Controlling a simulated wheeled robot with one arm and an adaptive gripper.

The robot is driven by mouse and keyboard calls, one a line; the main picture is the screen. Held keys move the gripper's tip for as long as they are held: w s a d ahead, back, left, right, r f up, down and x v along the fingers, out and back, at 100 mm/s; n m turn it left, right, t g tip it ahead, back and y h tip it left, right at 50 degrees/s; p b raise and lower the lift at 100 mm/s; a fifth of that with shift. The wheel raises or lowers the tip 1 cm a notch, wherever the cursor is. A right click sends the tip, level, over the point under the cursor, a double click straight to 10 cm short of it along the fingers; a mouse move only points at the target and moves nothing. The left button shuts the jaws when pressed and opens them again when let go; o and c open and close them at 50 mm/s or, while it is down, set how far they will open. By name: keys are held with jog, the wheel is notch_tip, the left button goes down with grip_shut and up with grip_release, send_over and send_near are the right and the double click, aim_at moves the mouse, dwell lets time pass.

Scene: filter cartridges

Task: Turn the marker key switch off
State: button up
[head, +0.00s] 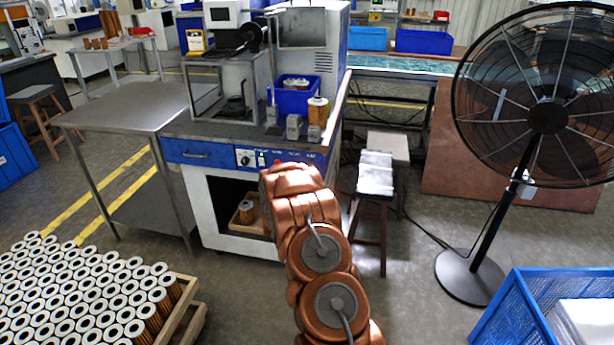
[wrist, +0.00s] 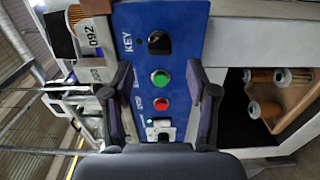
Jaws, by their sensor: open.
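The marker's blue control panel (wrist: 183,30) fills the middle of the wrist view, turned sideways. The key switch (wrist: 159,42), a dark knob beside the word KEY, is at the upper end of that panel; which way it is turned is hard to tell. My gripper (wrist: 158,68) is open and empty. Its fingers stand on either side of the green button (wrist: 160,77) and the red button (wrist: 160,104), with the key switch beyond the fingertips. In the head view my copper arm covers part of the panel front (head: 188,152), and my gripper is hidden.
A selector knob in a white plate (wrist: 160,130) sits at the panel's lower end. Below the panel, an open cabinet holds a wooden tray (head: 240,222) with cartridges. A steel table (head: 140,108) stands left, a stool (head: 374,178) right, and a large fan (head: 547,117) farther right.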

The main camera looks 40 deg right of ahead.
jog(key=v, duration=0.7)
jog(key=shift+r, duration=0.1)
dwell(0.5)
jog(key=w+a+r+m+y+p, duration=0.1)
jog(key=w+a+r+y+p, duration=0.2)
jog(key=a, duration=0.4)
jog(key=w+a+r+m+y, duration=0.1)
jog(key=a+r+y, duration=0.3)
jog(key=a, duration=0.3)
jog(key=s+a+r+m+g+y+p, duration=0.1)
jog(key=s+a+r+y, duration=0.2)
jog(key=a, duration=0.5)
jog(key=s+a+r+m+g+y+p, duration=0.1)
jog(key=s+a+r+y+p, duration=0.2)
jog(key=a, duration=0.5)
jog(key=s+a+r+m+g+y, duration=0.1)
jog(key=s+a+r+g, duration=0.3)
jog(key=s, duration=0.5)
jog(key=s+a+r+g+y, duration=0.1)
jog(key=s+a+r, duration=0.1)
jog(key=s+a, duration=0.55)
jog(key=s+r+m+g+p, duration=0.1)
jog(key=s+r+g, duration=0.1)
jog(key=s, duration=1)
jog(key=s+r+m+g+p, duration=0.1)
jog(key=s+r+g+p, duration=0.1)
jog(key=s, duration=1)
jog(key=shift+a+r+g, duration=0.25)
jog(key=shift+r+g, duration=0.35)
jog(key=shift+r, duration=0.35)
